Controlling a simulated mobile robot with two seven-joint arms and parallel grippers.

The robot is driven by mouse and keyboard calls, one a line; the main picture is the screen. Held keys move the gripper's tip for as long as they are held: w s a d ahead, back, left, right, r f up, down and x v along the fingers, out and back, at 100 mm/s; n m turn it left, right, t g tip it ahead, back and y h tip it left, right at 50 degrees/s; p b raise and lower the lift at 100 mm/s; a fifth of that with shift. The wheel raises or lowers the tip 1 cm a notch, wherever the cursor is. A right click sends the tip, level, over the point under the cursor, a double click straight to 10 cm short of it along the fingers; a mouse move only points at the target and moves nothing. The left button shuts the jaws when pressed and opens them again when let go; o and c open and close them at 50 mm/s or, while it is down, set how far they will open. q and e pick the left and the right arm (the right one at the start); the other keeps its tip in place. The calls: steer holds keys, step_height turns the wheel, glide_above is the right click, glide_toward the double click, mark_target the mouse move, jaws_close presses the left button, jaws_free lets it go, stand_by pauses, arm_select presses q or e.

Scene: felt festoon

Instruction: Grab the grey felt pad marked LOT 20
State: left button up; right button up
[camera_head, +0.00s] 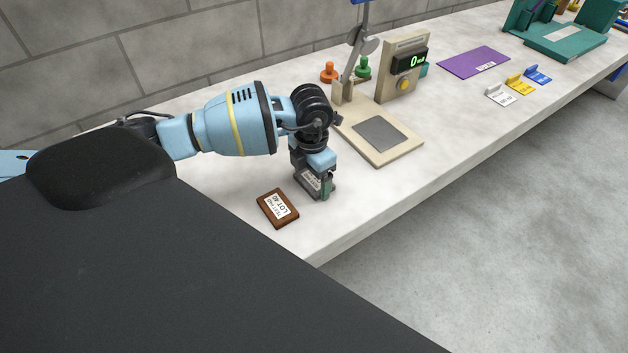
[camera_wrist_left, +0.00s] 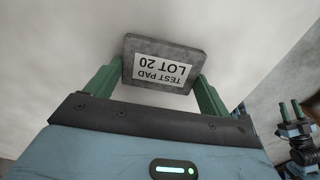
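The grey felt pad (camera_head: 307,180) with a white label is under my left gripper (camera_head: 312,184) on the table in the head view. In the left wrist view the grey pad (camera_wrist_left: 164,47) reads TEST PAD LOT 20, upside down. My left gripper's green fingers (camera_wrist_left: 158,85) lie against its two opposite sides, with no clear gap. The pad sits square between them, at about table height; I cannot tell whether it touches the table.
A brown pad marked LOT 40 (camera_head: 278,208) lies close by, toward the table's front edge. Behind are a beige stand with a grey plate (camera_head: 379,134) and a display box (camera_head: 402,67). Farther right are a purple mat (camera_head: 473,62), small coloured tags (camera_head: 519,84) and a teal tray (camera_head: 566,43).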

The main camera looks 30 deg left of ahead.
mark_target(315, 183)
arm_select(q)
steer(key=c, duration=0.4)
arm_select(e)
steer(key=shift+d, duration=0.1)
arm_select(q)
steer(key=shift+r, duration=0.5)
steer(key=r, duration=0.1)
steer(key=d+r, duration=0.1)
steer(key=shift+r, duration=0.3)
steer(key=d, duration=0.4)
steer(key=d+b, duration=0.1)
steer(key=d, duration=0.4)
steer(key=d+r+b, duration=0.1)
steer(key=d, duration=0.4)
steer(key=shift+r, duration=0.1)
steer(key=shift+d+r, duration=0.1)
steer(key=shift+d, duration=0.45)
arm_select(e)
steer(key=shift+s+f+g, duration=0.15)
steer(key=shift+s+f, duration=0.25)
steer(key=shift+f, duration=0.25)
steer(key=shift+s+f+g, duration=0.15)
steer(key=shift+s+f, duration=0.2)
steer(key=shift+f, duration=0.25)
